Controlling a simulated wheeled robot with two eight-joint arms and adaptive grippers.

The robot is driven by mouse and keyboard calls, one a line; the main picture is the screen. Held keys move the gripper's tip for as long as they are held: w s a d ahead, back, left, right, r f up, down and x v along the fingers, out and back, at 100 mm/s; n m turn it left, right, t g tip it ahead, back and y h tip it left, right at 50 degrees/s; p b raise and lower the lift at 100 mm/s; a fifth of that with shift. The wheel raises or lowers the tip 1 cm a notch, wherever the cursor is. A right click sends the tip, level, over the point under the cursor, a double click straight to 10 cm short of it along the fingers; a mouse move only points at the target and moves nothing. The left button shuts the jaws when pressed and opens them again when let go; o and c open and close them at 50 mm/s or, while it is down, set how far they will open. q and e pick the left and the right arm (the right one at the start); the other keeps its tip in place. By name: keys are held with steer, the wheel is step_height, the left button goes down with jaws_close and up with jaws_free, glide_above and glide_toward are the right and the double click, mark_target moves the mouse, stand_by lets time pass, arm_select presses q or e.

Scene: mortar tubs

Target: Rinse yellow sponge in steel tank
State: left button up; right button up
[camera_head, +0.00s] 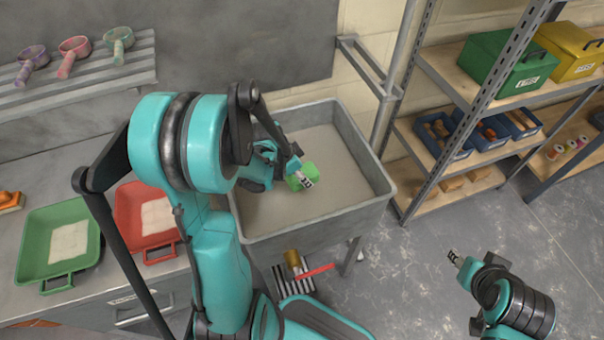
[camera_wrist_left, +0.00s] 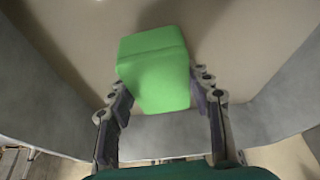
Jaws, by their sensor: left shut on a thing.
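My left gripper (camera_head: 301,181) is shut on a green block-shaped sponge (camera_head: 299,172), inside the outline of the grey steel tank (camera_head: 368,151). In the left wrist view the sponge (camera_wrist_left: 155,72) sits between the two fingers of the gripper (camera_wrist_left: 158,100). Below it is the tank's murky beige content; I cannot tell whether the sponge touches it. The held sponge looks green, and no clearly yellow sponge shows. My right gripper (camera_head: 455,257) is over the floor at lower right, apart from the tank; its opening is too small to judge.
Green (camera_head: 31,240) and red (camera_head: 124,210) tubs with pale content stand on the left bench, with an orange-topped thing (camera_head: 10,201) beside them. Scoops lie on a slatted rack (camera_head: 100,75). A metal shelf (camera_head: 440,70) with bins stands right of the tank.

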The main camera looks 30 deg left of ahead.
arm_select(q)
step_height(320, 180, down, 6)
steer(key=b, duration=0.4)
steer(key=shift+b, duration=0.4)
steer(key=shift+f+b, duration=0.4)
steer(key=shift+f, duration=0.7)
step_height(320, 180, up, 19)
steer(key=p, duration=1.5)
steer(key=shift+r, duration=0.2)
steer(key=shift+r, duration=0.1)
stand_by(1.3)
step_height(320, 180, up, 4)
steer(key=p, duration=0.3)
stand_by(0.6)
